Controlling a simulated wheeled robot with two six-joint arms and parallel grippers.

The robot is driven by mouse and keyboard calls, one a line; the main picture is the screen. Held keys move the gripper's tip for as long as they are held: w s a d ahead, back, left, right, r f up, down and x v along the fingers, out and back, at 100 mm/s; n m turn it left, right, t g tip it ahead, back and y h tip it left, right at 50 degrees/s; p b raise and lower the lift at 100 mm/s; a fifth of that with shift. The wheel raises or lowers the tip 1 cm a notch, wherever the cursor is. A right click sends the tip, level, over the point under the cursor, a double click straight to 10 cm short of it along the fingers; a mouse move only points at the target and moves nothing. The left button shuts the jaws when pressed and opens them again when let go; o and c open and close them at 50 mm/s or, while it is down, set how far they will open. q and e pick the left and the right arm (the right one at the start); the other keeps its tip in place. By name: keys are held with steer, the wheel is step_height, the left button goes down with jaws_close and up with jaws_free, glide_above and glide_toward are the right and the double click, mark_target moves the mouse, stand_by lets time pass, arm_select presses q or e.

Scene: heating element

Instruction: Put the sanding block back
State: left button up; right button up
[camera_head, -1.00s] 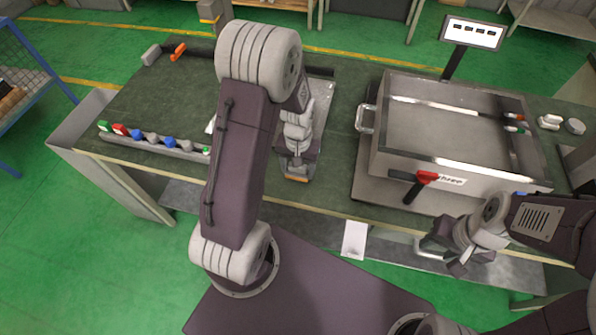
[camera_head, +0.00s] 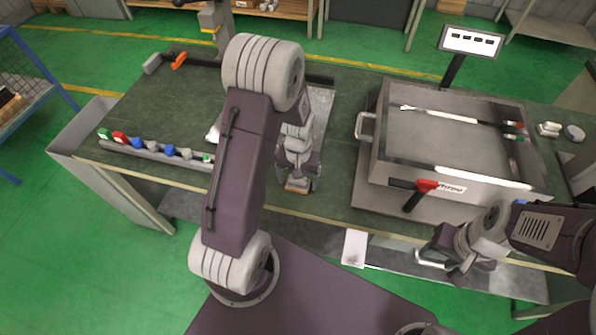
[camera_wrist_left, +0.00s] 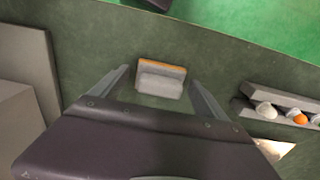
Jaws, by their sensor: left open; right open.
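The sanding block (camera_head: 297,188), a small grey block with an orange layer, sits on the green worktop near its front edge. It also shows in the left wrist view (camera_wrist_left: 160,80). My left gripper (camera_head: 301,187) is open over the block. In the left wrist view its fingers (camera_wrist_left: 158,76) flank the block with a gap on each side. I cannot tell how far down they reach beside it. My right gripper (camera_head: 458,266) is open and empty at the front right, below the steel box.
A rail (camera_head: 155,150) with several coloured knobs lies at the front left. An orange item (camera_head: 179,60) lies at the back left. The left worktop is largely clear.

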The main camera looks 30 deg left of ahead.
arm_select(q)
step_height(320, 180, up, 12)
steer(key=s+d+f+m+t, duration=0.1)
steer(key=s+d, duration=0.3)
steer(key=s, duration=0.4)
steer(key=shift+d+f+m+p, duration=0.4)
steer(key=shift+f+m, duration=0.1)
steer(key=shift+m, duration=0.3)
steer(key=shift+s, duration=0.2)
